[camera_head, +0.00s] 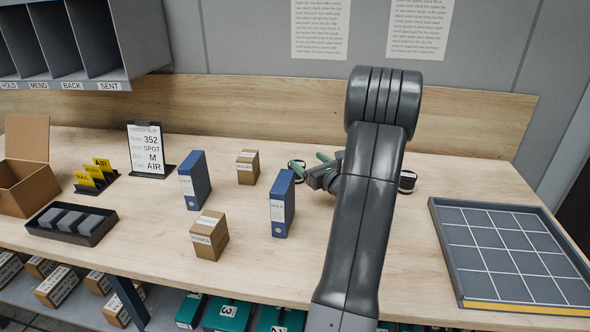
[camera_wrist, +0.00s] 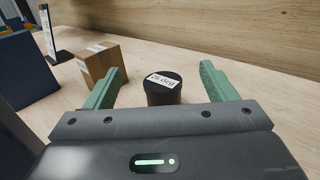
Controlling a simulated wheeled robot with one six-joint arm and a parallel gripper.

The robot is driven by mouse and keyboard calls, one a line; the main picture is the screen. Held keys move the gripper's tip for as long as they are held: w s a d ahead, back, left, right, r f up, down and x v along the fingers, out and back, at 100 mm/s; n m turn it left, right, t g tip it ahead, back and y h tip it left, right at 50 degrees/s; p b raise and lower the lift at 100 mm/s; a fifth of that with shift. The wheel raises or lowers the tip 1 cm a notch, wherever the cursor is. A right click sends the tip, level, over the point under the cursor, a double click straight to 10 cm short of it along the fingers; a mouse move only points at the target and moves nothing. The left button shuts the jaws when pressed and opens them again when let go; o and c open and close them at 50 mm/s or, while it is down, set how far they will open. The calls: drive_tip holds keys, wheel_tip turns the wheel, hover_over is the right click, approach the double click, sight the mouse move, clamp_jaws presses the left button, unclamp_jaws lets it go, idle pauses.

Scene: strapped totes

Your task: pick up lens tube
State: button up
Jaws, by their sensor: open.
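In the wrist view a short black lens tube (camera_wrist: 164,97) stands upright with a white "26 deg" label on its top. My gripper (camera_wrist: 163,74) is open, with one green finger on each side of the tube and a gap to each. In the head view my gripper (camera_head: 311,163) reaches left, low over the table, and the tube (camera_head: 293,164) shows partly behind a finger. A second black round thing with a pale label (camera_head: 407,181) stands right of my arm; its label cannot be read.
A small carton (camera_wrist: 104,66) stands beyond the left finger. Blue binders (camera_head: 283,204) and a labelled carton (camera_head: 209,236) stand left of my arm. A gridded tray (camera_head: 444,240) lies at the right. An order slip stand (camera_head: 146,150) is at the back left.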

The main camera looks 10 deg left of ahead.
hover_over(309, 191)
wheel_tip(309, 191, down, 6)
drive_tip(key=shift+r, duration=0.1)
drive_tip(key=p+x, duration=0.2)
drive_tip(key=x, duration=0.5)
drive_tip(key=shift+w+a, duration=0.2)
drive_tip(key=shift+a, duration=0.05)
drive_tip(key=c, duration=1.3)
